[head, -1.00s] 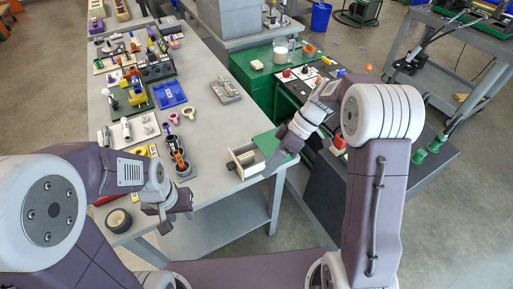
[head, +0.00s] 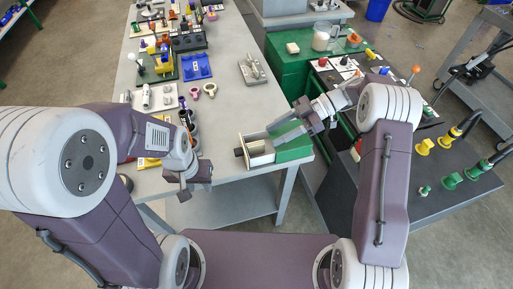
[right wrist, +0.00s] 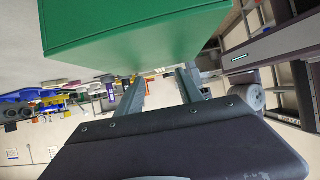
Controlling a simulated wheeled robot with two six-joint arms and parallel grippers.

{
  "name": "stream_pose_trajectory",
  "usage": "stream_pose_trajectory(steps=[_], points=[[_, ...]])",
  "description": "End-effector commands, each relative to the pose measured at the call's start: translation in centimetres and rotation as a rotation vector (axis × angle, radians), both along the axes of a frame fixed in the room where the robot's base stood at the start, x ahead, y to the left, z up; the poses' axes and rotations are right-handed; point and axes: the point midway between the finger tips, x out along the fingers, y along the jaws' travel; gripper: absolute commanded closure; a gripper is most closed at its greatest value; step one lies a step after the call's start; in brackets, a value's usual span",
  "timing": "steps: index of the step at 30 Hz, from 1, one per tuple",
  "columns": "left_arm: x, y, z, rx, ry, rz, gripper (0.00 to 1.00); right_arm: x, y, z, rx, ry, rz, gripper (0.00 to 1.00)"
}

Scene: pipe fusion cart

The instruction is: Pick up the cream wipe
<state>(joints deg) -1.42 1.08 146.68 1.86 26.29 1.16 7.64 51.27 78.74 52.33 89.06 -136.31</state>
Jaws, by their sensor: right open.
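A small cream block (head: 292,48), which looks like the cream wipe, lies on top of the green cabinet (head: 290,77) at the back. Nothing touches it. My right gripper (head: 284,123) is open and empty, over the rear of the green box at the table corner, well nearer than the cream block. In the right wrist view its two spread fingers (right wrist: 160,88) show below the green box, with nothing between them; the cream block cannot be made out there. My left gripper (head: 187,190) hangs at the table's front edge, far from the block; its jaws are not clear.
The green box (head: 293,150) with a cream-fronted drawer sits at the table corner. On the cabinet, a white jar (head: 321,40) and an orange ring (head: 354,40) stand right of the block. The grey table (head: 228,110) holds several tools at left. A dark cart (head: 410,185) stands at right.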

Motion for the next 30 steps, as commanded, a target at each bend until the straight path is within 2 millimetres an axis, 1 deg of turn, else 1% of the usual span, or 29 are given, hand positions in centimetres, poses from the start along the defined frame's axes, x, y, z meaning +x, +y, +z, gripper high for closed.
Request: stream_pose_trajectory(steps=[4,9,12,15,20,21,23,24,25,30], points=[[0.0,0.0,0.1,0.000,0.000,0.000,0.64,-0.1,0.5,-0.2,0.000,-0.001,0.000,0.56],[0.0,0.0,0.6,0.000,0.000,0.000,0.64,-0.9,3.2,-1.6,-0.001,0.002,0.002,0.56],[0.0,0.0,0.5,0.000,0.000,0.000,0.64,-1.3,4.3,-2.3,0.000,0.001,0.002,0.56],[0.0,0.0,0.5,0.000,0.000,0.000,0.64,-1.3,4.6,-2.5,0.000,0.001,0.000,0.56],[0.0,0.0,0.5,0.000,0.000,0.000,0.64,-1.3,4.6,-2.5,-0.001,-0.001,-0.001,0.56],[0.0,0.0,0.5,0.000,0.000,0.000,0.64,-1.3,4.6,-2.5,-0.001,-0.001,-0.001,0.68],[0.0,0.0,0.5,0.000,0.000,0.000,0.64,-1.3,4.6,-2.5,-0.001,-0.001,-0.001,0.84],[0.0,0.0,0.5,0.000,0.000,0.000,0.64,-1.3,4.6,-2.5,-0.001,-0.001,-0.001,0.95],[0.0,0.0,0.5,0.000,0.000,0.000,0.64,-1.3,4.6,-2.5,-0.001,-0.001,-0.001,1.00],[0.0,0.0,0.5,0.000,0.000,0.000,0.64,-1.3,4.6,-2.5,-0.001,-0.001,-0.001,1.00]])
